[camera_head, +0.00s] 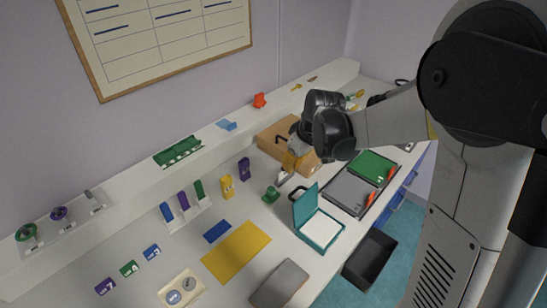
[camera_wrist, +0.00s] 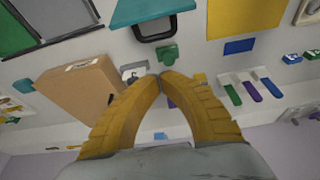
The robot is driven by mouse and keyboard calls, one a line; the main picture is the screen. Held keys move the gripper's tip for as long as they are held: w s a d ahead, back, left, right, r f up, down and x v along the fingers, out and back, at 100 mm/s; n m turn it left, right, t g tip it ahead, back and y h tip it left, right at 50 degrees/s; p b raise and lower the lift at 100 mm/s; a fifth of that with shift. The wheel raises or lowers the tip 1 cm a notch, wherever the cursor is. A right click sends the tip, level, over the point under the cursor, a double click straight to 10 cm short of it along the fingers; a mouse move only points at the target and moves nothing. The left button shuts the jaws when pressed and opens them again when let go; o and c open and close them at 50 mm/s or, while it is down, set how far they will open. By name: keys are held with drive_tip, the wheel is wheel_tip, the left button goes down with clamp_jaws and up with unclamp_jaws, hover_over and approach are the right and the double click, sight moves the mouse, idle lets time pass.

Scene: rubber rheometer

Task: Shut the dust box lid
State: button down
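The dust box appears to be the teal box (camera_head: 318,232) with a white inside, on the counter right of the middle. Its teal lid (camera_head: 305,205) stands open, roughly upright, on the box's left side. A black handle (camera_wrist: 155,32) on the lid shows in the wrist view, beside the teal lid (camera_wrist: 150,9). My gripper (camera_head: 284,176) is above the counter on the wall side of the lid, apart from it. In the wrist view its yellow fingertips (camera_wrist: 160,77) meet, with nothing seen between them.
A green block (camera_head: 271,195) stands near the lid. A cardboard box (camera_head: 275,138) is behind my gripper, partly hidden by it. A grey and green tray (camera_head: 350,192) lies right of the teal box. A yellow mat (camera_head: 236,251) lies left. A black bin (camera_head: 371,260) is below the counter edge.

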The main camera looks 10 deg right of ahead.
sight(300, 202)
drive_tip(key=b+x, duration=0.3)
drive_tip(key=x, duration=0.8)
drive_tip(key=s, duration=0.1)
drive_tip(key=s+d+r, duration=0.2)
drive_tip(key=shift+s+b, duration=0.15)
drive_tip(key=shift+b, duration=0.25)
drive_tip(key=shift+d, duration=0.1)
drive_tip(key=shift+s+d+r+t, duration=0.15)
drive_tip(key=shift+s+r+t, duration=0.05)
drive_tip(key=shift+s+t, duration=0.1)
